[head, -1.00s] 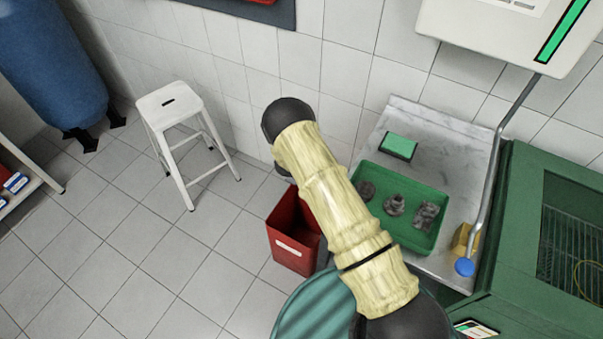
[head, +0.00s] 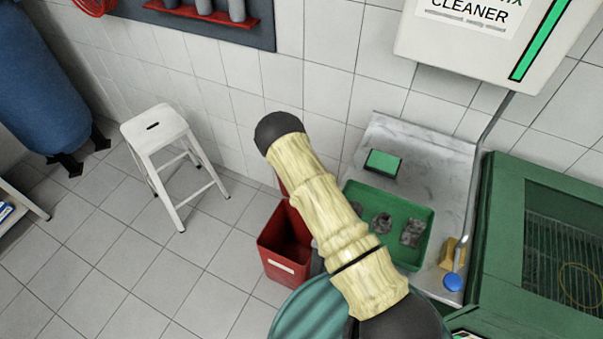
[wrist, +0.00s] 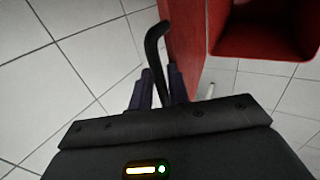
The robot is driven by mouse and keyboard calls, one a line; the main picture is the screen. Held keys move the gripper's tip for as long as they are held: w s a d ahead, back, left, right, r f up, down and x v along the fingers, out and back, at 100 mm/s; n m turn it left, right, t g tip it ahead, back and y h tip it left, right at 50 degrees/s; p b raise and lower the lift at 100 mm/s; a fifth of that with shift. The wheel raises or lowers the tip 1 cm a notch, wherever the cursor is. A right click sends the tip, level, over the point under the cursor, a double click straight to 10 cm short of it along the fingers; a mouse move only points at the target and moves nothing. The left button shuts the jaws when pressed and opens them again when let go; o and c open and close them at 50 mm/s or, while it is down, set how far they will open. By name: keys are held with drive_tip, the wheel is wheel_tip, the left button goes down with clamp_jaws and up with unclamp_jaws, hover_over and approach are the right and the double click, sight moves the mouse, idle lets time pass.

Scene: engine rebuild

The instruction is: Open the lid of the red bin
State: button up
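The red bin (head: 284,245) stands on the floor beside the bench, its dark inside showing from above. In the wrist view the bin's open mouth (wrist: 268,32) is at the upper right. A red panel, apparently the raised lid (wrist: 184,40), stands beside it; a sliver of the lid (head: 281,187) shows above the bin in the head view. A black curved handle (wrist: 153,45) runs between the two dark fingers of my gripper (wrist: 160,85), which appear closed around it. In the head view my arm hides the gripper and part of the bin.
A white stool (head: 160,135) stands left of the bin, with clear floor between. A marble-topped bench (head: 425,160) with a green tray (head: 400,262) of dark parts is at the right. A green cabinet (head: 505,225) stands further right. The tiled wall is close behind.

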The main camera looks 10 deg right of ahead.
drive_tip(key=shift+o, duration=0.8)
drive_tip(key=shift+s, duration=0.1)
drive_tip(key=v, duration=1.7)
drive_tip(key=shift+r+p, duration=0.2)
drive_tip(key=shift+p, duration=0.1)
